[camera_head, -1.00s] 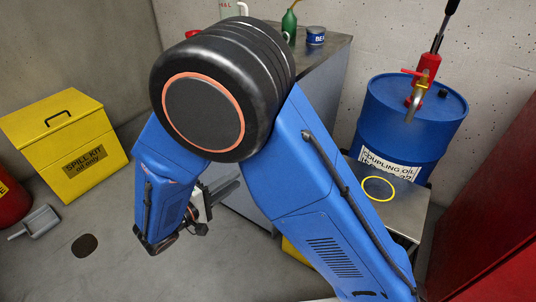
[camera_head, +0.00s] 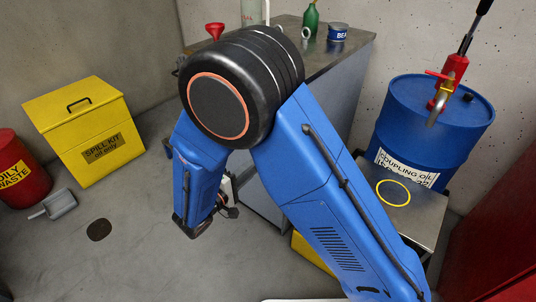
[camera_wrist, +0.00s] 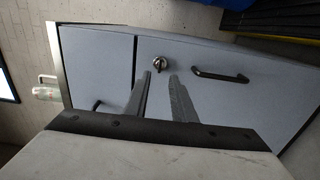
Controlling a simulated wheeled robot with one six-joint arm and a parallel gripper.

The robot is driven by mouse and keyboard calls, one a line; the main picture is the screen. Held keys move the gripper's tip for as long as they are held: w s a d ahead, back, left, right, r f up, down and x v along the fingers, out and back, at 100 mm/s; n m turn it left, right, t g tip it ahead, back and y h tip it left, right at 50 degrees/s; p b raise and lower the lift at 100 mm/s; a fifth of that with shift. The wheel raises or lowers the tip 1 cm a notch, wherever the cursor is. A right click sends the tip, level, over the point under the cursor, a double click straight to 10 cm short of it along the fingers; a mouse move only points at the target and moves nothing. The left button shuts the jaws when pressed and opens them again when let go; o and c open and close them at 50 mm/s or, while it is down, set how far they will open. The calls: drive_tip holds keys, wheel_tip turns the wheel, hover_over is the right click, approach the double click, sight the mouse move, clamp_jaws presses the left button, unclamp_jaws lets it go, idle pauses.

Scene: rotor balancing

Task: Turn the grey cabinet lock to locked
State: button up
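The grey cabinet (camera_head: 345,95) stands behind my arm in the head view, its front mostly hidden. In the wrist view, the grey cabinet (camera_wrist: 95,55) fills the middle and appears turned on its side. A black bar handle (camera_wrist: 221,76) is to the right of the lock. My gripper (camera_wrist: 160,79) is open and empty, with a finger to each side below the lock, seemingly not touching it.
A yellow spill kit box (camera_head: 85,125) and red waste bin (camera_head: 20,170) are at left. A green bottle (camera_head: 311,20) stands on the cabinet. Floor at lower left is mostly clear.

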drive_tip(key=x, duration=0.8)
drive_tip(key=shift+d, duration=0.1)
clamp_jaws()
